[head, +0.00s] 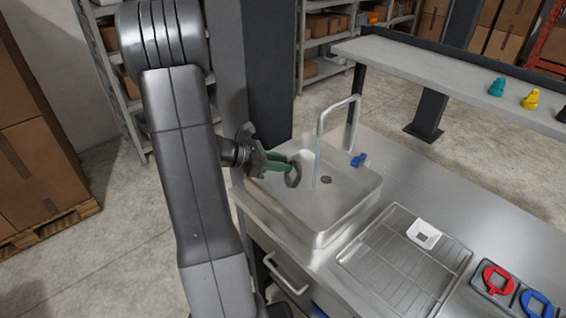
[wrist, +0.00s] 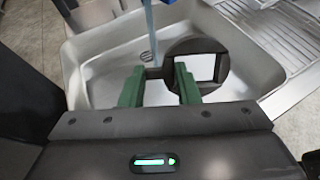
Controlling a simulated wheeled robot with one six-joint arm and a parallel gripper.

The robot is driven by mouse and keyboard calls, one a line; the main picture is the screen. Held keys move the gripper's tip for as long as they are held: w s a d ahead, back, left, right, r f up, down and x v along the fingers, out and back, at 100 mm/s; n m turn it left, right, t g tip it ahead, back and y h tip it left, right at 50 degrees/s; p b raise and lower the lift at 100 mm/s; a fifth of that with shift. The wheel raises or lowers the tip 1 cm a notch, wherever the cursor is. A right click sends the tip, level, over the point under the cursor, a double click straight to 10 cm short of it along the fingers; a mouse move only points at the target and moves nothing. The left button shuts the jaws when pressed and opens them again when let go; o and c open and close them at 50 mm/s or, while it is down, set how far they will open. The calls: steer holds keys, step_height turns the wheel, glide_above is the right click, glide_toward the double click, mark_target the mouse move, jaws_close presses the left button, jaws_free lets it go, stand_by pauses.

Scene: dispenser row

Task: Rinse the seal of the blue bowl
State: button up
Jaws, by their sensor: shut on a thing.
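My gripper (head: 277,162) has green fingers and is shut on a dark seal (head: 293,175), a ring with a squarish opening. The gripper holds it over the steel sink (head: 340,205). In the wrist view the fingers (wrist: 159,85) hold the seal (wrist: 183,46) by its narrow tab, with the ring to the right. A thin pale-blue water stream (head: 316,163) runs from the curved tap (head: 322,115). In the wrist view the stream (wrist: 149,35) passes left of the ring, near the tab; contact is unclear. I cannot make out a blue bowl.
A blue lever (head: 358,160) sits behind the sink. A wire rack (head: 390,270) holds a white square piece (head: 424,233). Small coloured pieces stand on the raised shelf (head: 430,65).

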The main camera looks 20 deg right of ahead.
steer(key=w+d+f+b, duration=0.1)
steer(key=w+d, duration=0.2)
steer(key=d, duration=0.6)
steer(key=shift+w+f, duration=0.15)
steer(key=shift+w, duration=0.2)
steer(key=shift+d, duration=0.1)
stand_by(3.1)
steer(key=s+a+r, duration=0.1)
steer(key=s+a, duration=0.2)
steer(key=a, duration=0.5)
steer(key=shift+s+a+r, duration=0.15)
steer(key=shift+s+r, duration=0.1)
